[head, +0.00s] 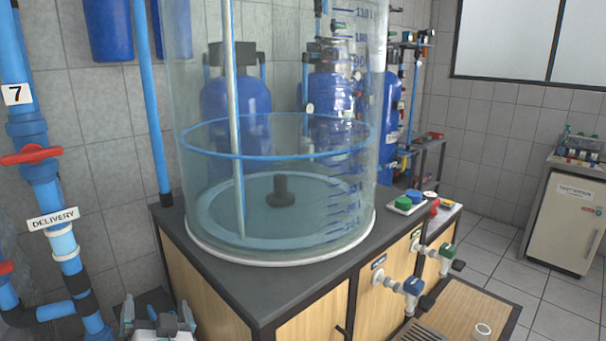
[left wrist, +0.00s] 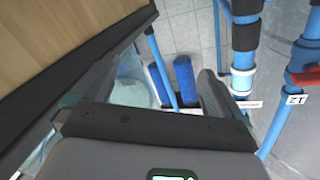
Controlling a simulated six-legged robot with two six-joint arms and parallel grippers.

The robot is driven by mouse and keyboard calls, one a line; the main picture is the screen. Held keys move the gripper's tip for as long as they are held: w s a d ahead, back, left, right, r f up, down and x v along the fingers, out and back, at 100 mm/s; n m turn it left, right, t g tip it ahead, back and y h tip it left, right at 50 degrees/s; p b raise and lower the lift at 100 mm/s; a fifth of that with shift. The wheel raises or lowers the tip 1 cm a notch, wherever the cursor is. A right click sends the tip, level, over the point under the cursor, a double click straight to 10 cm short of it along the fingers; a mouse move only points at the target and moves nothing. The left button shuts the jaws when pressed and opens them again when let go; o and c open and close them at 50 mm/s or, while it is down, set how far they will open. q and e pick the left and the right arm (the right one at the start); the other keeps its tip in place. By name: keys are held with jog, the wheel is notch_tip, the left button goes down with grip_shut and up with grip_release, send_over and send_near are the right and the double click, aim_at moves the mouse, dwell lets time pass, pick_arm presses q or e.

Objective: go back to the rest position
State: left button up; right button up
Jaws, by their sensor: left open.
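My left gripper (head: 157,312) shows at the bottom left of the head view, below the front left of the cabinet. Its jaws are apart, with nothing seen between them. In the left wrist view the two dark fingers of my left gripper (left wrist: 165,82) stand wide apart, with wall tiles, blue pipe and blue cylinders visible beyond the gap. My right gripper is in neither view.
A large clear tank (head: 290,240) stands on the dark-topped cabinet (head: 275,285). Blue pipes with a red valve handle (head: 32,155) and a DELIVERY label (head: 53,218) run close to my left gripper. Taps (head: 412,287) stick out from the cabinet. Open floor (head: 487,250) lies to the right.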

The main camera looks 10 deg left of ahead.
pick_arm(q)
jog(key=s+d+f+m+g+h, duration=0.1)
jog(key=s+d+f+g+h, duration=0.3)
jog(key=f, duration=1)
jog(key=s+d+f+m+g+h, duration=0.15)
jog(key=d+f+h, duration=0.3)
jog(key=f, duration=0.85)
jog(key=s+d+f+n+g+h, duration=0.1)
jog(key=s+d+f+g, duration=0.3)
jog(key=s, duration=0.5)
jog(key=s+d+f+n+g+h, duration=0.2)
jog(key=s+d+f+g+h, duration=0.2)
jog(key=s+d+f, duration=0.3)
jog(key=s+d, duration=0.1)
jog(key=s, duration=0.2)
jog(key=shift+d+g+h, duration=0.25)
jog(key=shift+g+h, duration=0.1)
